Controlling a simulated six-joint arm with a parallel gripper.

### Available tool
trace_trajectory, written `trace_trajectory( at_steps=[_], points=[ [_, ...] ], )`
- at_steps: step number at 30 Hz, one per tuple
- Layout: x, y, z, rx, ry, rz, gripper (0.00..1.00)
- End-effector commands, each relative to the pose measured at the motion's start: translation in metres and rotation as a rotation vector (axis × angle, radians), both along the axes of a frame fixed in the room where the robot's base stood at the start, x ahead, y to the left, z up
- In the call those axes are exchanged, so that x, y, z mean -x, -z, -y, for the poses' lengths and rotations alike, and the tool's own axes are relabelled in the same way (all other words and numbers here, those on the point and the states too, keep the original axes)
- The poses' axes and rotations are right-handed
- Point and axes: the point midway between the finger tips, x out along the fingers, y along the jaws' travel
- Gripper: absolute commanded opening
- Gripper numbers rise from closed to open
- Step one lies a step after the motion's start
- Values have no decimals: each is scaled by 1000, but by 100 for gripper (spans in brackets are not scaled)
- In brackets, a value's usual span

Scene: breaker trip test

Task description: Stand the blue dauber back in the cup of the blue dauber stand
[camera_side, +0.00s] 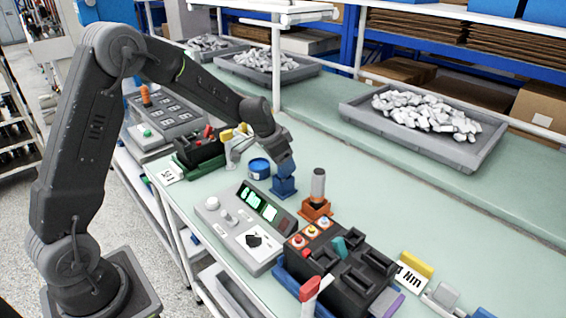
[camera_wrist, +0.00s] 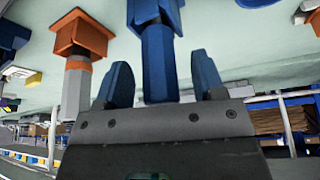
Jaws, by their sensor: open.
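The blue dauber stand (camera_side: 284,188) is on the green bench, right of a round blue tin, and it also shows at the top of the wrist view (camera_wrist: 154,8). The blue dauber (camera_wrist: 159,70) rises from the stand's cup and looks upright in line with it. My gripper (camera_side: 284,170) is right above the stand. In the wrist view its two blue fingers (camera_wrist: 161,64) are open, one on each side of the dauber, with gaps showing. In the side view the gripper hides most of the dauber. The dauber's seat inside the cup is hidden.
An orange stand (camera_side: 317,209) with a grey dauber (camera_side: 318,185) is close on the right. The blue tin (camera_side: 259,169) is close on the left. A tester with a green display (camera_side: 240,226) and a black breaker fixture (camera_side: 338,268) are in front. The bench behind is clear.

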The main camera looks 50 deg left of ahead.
Motion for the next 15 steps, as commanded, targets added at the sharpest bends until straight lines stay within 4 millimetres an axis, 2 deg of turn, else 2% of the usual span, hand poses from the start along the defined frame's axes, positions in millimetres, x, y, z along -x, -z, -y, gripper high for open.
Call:
trace_trajectory(
  at_steps=[15],
  points=[
    [39,-98,-11,-2,-2,4,63]
  ],
)
